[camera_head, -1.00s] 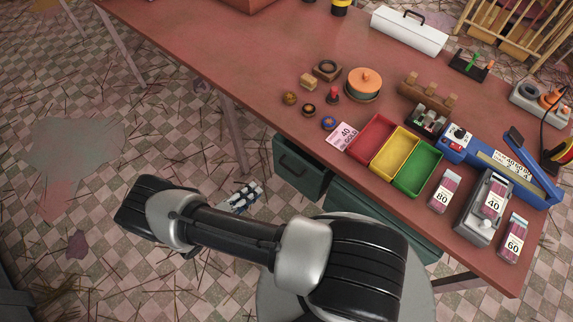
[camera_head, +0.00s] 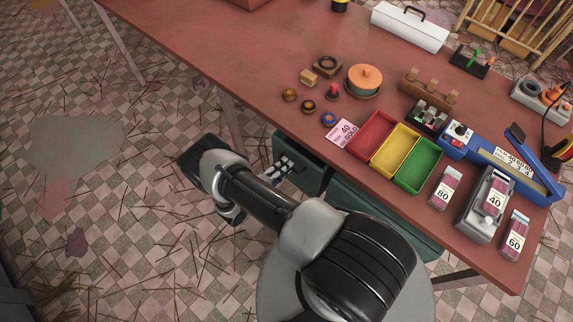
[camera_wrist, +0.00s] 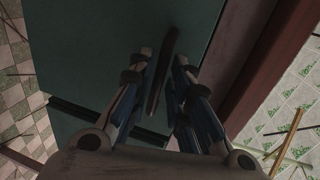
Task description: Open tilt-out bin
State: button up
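The dark green bin (camera_head: 313,178) hangs under the front edge of the table, and its front looks closed. In the wrist view its flat green front (camera_wrist: 90,45) fills much of the picture. A dark bar handle (camera_wrist: 166,50) stands out from that front. My gripper (camera_wrist: 164,58) is open, with one finger on each side of the handle. A gap shows between the handle and the fingers, though contact at the far end is hard to tell. In the head view my gripper (camera_head: 283,166) is at the bin's front and covers the handle.
A second green bin front (camera_head: 345,198) sits to the right, partly behind my arm. The red table (camera_head: 260,85) overhangs the bins and carries red, yellow and green trays (camera_head: 411,178) near its edge. The tiled floor (camera_head: 130,230) to the left is open, with scattered sticks.

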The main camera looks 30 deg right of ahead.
jog(key=shift+x, duration=0.95)
jog(key=shift+c, duration=0.2)
grip_shut()
